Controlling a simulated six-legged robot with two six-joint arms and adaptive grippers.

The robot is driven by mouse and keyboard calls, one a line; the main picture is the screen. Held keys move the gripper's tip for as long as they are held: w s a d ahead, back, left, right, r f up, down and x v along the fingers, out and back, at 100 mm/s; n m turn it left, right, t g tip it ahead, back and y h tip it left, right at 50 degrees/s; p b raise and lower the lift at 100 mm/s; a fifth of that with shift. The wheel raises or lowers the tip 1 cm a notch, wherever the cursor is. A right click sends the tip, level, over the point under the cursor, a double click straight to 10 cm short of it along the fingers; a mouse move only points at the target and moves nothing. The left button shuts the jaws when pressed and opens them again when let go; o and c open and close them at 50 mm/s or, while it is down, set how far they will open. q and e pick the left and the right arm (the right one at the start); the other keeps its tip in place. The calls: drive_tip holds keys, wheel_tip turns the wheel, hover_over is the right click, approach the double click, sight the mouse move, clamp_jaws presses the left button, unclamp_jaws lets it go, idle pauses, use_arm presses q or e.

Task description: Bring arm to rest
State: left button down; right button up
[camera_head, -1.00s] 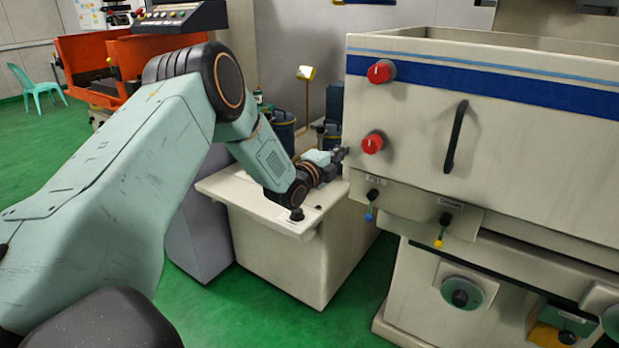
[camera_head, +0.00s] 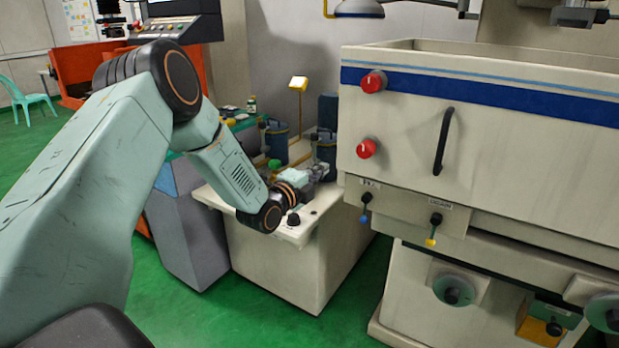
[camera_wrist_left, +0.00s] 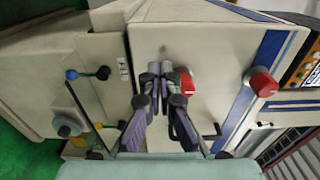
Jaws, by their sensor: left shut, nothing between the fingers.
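My left arm comes in from the left in the head view. My left gripper (camera_head: 322,170) is small there, above the cream cabinet top and left of the beige machine tank (camera_head: 490,150). In the left wrist view the left gripper (camera_wrist_left: 160,72) has its fingers together, with nothing between them. It points toward the tank's panel, which carries two red knobs, the upper (camera_head: 373,82) and the lower (camera_head: 366,149). A gap shows between gripper and tank in the head view. My right gripper is not in view.
The cream cabinet (camera_head: 290,262) stands under my left forearm. Blue canisters (camera_head: 327,150) stand behind the gripper. A black handle (camera_head: 443,142) and small levers (camera_head: 433,229) stick out of the machine front. Green floor (camera_head: 250,318) is open in front of the cabinet.

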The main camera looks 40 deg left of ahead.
use_arm(q)
drive_tip(key=s+d+f+n+g+b, duration=0.1)
drive_tip(key=s+d+f+n+g, duration=0.2)
drive_tip(key=s+d+f+n, duration=0.25)
drive_tip(key=s+d+f+n+g+h+b, duration=0.1)
drive_tip(key=s+d+f+n+g, duration=0.15)
drive_tip(key=s+f+n, duration=0.5)
drive_tip(key=s+d+f+n+g+b, duration=0.1)
drive_tip(key=s+d+f+n+g, duration=0.3)
drive_tip(key=f, duration=0.5)
drive_tip(key=s+d+f+g+b, duration=0.2)
drive_tip(key=s+f, duration=0.3)
drive_tip(key=s, duration=0.5)
drive_tip(key=s+d+f+g+b, duration=0.2)
drive_tip(key=s+f, duration=0.4)
drive_tip(key=s, duration=0.4)
drive_tip(key=s+d+f+n+g+b, duration=0.1)
drive_tip(key=s+d+f+g+b, duration=0.2)
drive_tip(key=s+f, duration=0.3)
drive_tip(key=s+g+b, duration=0.1)
drive_tip(key=s, duration=0.3)
drive_tip(key=shift+s+f+y, duration=0.15)
drive_tip(key=shift+s+y, duration=0.05)
drive_tip(key=shift+y, duration=0.1)
drive_tip(key=shift+g, duration=0.25)
